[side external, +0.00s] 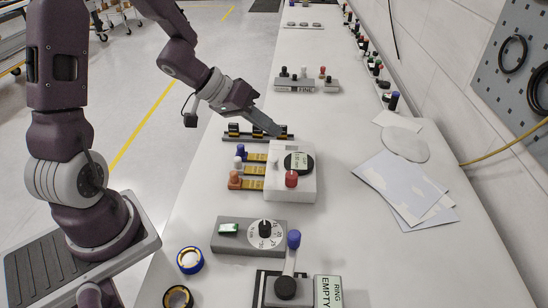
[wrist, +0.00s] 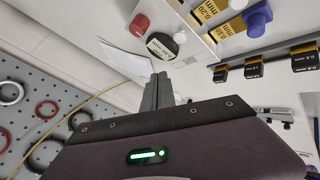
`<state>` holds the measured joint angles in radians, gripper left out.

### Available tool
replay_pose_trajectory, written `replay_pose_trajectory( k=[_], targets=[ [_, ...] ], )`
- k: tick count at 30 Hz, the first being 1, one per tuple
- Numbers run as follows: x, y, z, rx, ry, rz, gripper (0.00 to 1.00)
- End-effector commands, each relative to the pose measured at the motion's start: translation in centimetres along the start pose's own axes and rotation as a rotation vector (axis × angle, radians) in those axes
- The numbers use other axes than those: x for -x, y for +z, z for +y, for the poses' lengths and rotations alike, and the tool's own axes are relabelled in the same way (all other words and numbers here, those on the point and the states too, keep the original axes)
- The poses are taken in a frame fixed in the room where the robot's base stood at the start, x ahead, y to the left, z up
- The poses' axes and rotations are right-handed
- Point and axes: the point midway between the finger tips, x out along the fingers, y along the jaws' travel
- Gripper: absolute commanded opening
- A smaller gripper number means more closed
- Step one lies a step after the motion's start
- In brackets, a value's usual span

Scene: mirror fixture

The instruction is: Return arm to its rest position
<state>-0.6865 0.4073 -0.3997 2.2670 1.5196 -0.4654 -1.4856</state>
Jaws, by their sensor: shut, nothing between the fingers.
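My gripper (side external: 272,129) is shut and empty. In the side view it hangs above the white bench, over the back of a white box fixture (side external: 306,183) with a black dial and a red knob (side external: 291,179). In the wrist view the closed fingers (wrist: 157,82) point towards the same fixture, whose red knob (wrist: 140,24) and black dial (wrist: 162,46) show at the top. Yellow labelled slides with a blue, a white and an orange knob (side external: 234,177) stick out of the fixture's left side. I cannot tell the exact gap between fingertips and fixture.
A dark rack (side external: 232,138) of labelled blocks stands just behind the fixture. A grey dial box (side external: 236,243) and a blue-knobbed lever (side external: 293,240) are in front. Papers (side external: 395,185) lie at right near the wall and pegboard (side external: 520,60). The bench's right front is clear.

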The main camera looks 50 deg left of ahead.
Motion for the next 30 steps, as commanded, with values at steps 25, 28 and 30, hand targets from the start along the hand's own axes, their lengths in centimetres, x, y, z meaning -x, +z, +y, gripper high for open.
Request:
replay_pose_trajectory(
  k=[25,28,30],
  targets=[
    [20.3,10.9,7.8,-0.281,-0.516,-0.085,0.0],
    [20.8,12.9,9.0,-0.301,-0.448,-0.133,0.0],
    [20.8,13.3,9.3,-0.306,-0.433,-0.144,0.0]
  ],
)
